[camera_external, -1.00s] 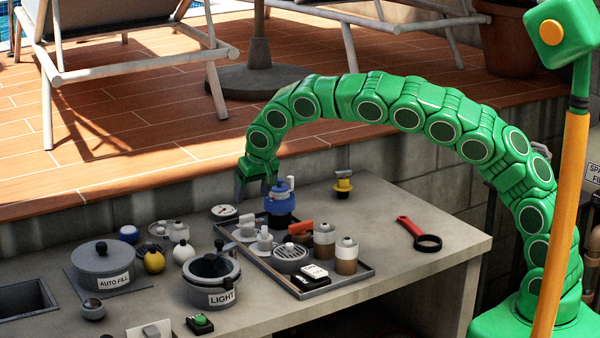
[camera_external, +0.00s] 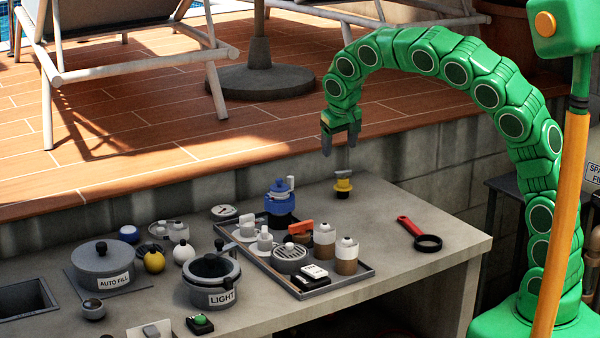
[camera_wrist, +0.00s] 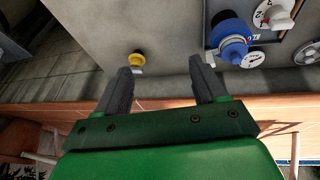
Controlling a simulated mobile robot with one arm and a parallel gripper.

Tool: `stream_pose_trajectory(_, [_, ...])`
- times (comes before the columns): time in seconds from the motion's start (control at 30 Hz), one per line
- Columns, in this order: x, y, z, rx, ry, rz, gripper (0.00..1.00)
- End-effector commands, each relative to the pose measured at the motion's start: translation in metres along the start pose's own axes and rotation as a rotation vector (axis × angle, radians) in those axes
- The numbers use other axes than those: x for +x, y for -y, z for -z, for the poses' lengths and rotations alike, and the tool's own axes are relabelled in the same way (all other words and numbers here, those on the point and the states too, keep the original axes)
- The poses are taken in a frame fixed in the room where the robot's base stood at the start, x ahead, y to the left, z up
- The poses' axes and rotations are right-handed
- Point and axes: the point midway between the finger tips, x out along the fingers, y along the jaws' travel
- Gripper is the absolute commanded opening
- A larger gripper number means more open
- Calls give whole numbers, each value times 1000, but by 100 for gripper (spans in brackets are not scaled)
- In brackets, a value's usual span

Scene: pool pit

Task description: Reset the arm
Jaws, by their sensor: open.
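My green segmented arm arches over the back of the grey counter in the external view. My gripper (camera_external: 341,140) points down, open and empty, above the yellow and black fitting (camera_external: 343,184) near the counter's back edge, clear of it. In the wrist view my gripper (camera_wrist: 160,88) shows two dark fingers spread apart with nothing between them. The yellow fitting (camera_wrist: 137,60) appears beyond the fingers there, and the blue valve (camera_wrist: 230,38) is to the right.
A dark tray (camera_external: 340,284) on the counter (camera_external: 440,262) holds the blue valve (camera_external: 281,203), orange-handled part and capped jars. A pot marked LIGHT (camera_external: 222,297) and a pot marked AUTO FILL (camera_external: 101,262) stand left. A red-handled ring tool (camera_external: 428,242) lies right, with bare counter around it.

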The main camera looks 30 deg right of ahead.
Motion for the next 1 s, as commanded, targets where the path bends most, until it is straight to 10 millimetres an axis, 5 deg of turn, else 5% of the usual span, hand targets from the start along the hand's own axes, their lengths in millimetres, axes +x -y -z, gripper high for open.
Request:
stream_pose_trajectory(0.2, [-25, -61, -35, -7, 46, -10, 70])
stream_pose_trajectory(0.5, [-52, -127, -99, -42, 123, 4, 70])
stream_pose_trajectory(1.0, [-84, -187, -228, -167, 235, 96, 70])
